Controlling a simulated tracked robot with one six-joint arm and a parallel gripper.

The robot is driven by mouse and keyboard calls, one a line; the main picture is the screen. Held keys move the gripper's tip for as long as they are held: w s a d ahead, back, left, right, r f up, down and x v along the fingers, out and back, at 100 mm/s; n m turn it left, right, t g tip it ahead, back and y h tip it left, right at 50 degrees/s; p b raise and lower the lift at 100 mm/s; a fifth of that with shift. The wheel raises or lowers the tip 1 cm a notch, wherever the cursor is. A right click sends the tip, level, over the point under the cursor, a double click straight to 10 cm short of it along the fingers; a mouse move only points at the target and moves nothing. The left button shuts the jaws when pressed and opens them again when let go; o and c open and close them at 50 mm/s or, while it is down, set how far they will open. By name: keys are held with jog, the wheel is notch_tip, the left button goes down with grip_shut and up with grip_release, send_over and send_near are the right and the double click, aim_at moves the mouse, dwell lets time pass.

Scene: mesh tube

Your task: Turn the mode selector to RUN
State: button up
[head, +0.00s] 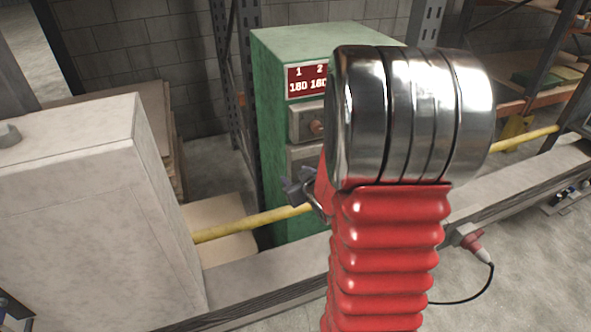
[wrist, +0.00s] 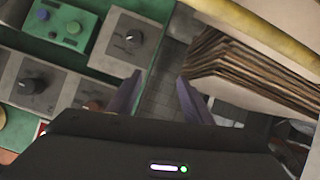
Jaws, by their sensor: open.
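The green control cabinet (head: 275,140) stands behind my arm in the head view, partly hidden by it. Its face in the wrist view carries several grey plates. One plate has a dark knob with a pale mark (wrist: 133,37), another a larger dark knob (wrist: 33,80), and a third a brownish knob (wrist: 94,106) partly behind my gripper. No label is legible, so I cannot tell which is the mode selector. My gripper (wrist: 157,88) is open and empty, its fingers apart from the knobs. In the head view it (head: 300,190) shows small beside the cabinet, partly behind my arm.
A red display (head: 308,81) reads 1, 2 and 180, 180. A green button box (wrist: 69,24) sits on the cabinet face. A yellow rail (head: 250,222) runs in front of the cabinet. Stacked boards (wrist: 255,70) lie right of my fingers. A pale block (head: 75,200) stands left.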

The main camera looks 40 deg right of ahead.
jog(key=s+d+f+m+t, duration=0.3)
jog(key=s+d+f+t, duration=0.2)
jog(key=s+f, duration=0.4)
jog(key=shift+d+t, duration=0.4)
jog(key=shift+d, duration=0.25)
jog(key=shift+w, duration=0.15)
jog(key=x, duration=1.3)
jog(key=shift+w, duration=0.3)
jog(key=shift+d, duration=0.1)
jog(key=c, duration=1.1)
